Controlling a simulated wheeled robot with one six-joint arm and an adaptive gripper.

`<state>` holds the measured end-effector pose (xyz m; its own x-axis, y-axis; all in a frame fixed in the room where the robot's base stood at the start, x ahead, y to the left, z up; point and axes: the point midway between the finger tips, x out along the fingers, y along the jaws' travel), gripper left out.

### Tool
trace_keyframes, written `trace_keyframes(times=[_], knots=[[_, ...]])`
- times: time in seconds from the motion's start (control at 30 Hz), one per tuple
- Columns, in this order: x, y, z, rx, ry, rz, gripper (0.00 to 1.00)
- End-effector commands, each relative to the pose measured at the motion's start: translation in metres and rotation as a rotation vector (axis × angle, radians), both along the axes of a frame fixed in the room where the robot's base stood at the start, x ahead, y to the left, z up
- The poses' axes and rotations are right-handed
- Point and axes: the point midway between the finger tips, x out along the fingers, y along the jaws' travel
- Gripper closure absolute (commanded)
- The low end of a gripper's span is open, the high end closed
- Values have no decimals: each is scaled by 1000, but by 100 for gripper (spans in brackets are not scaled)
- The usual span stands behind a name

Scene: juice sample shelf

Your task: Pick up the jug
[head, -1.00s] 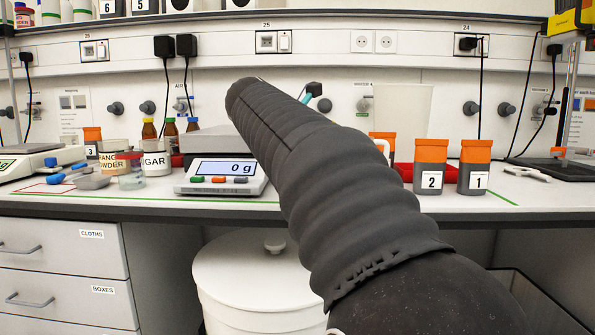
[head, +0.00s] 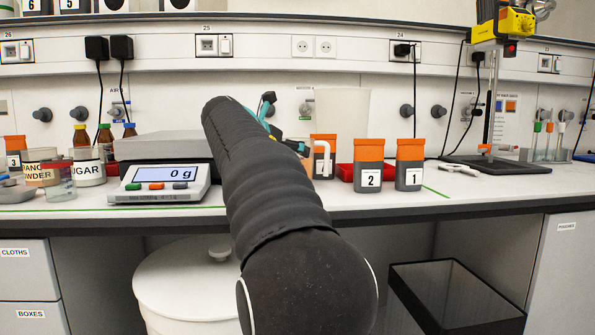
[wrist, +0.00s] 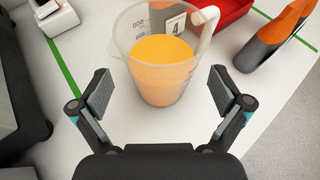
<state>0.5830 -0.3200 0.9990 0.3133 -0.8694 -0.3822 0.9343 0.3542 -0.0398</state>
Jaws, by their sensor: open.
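The jug (wrist: 160,75) is a clear measuring jug with orange juice in it, upright on the white bench in the wrist view. Its white handle (wrist: 203,20) points to the upper right. In the head view my arm hides most of the jug; a white handle (head: 323,160) shows just right of the arm. My gripper (wrist: 160,90) is open and empty, one finger on each side of the jug's near part in the picture. I cannot tell whether either finger touches it.
Orange-lidded grey containers 2 (head: 369,165) and 1 (head: 410,165) stand right of the jug, near a red tray (wrist: 222,10). A scale reading 0 g (head: 160,182) stands to the left. A pale tall vessel (head: 345,110) is behind.

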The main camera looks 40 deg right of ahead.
Motion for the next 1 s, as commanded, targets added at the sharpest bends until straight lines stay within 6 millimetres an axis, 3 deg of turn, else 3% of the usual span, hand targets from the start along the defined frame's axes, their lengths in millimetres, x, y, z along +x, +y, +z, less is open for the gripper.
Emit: trace_keyframes(times=[0.33, 0.6, 0.67, 0.9, 1.0], knots=[[12, -40, -14, 1, 1, -2, 0], [13, -45, -15, 0, 0, 0, 0], [13, -45, -15, 0, 0, 0, 10], [13, -45, -15, 1, 1, -1, 70], [13, -45, -14, -1, -1, 0, 72]])
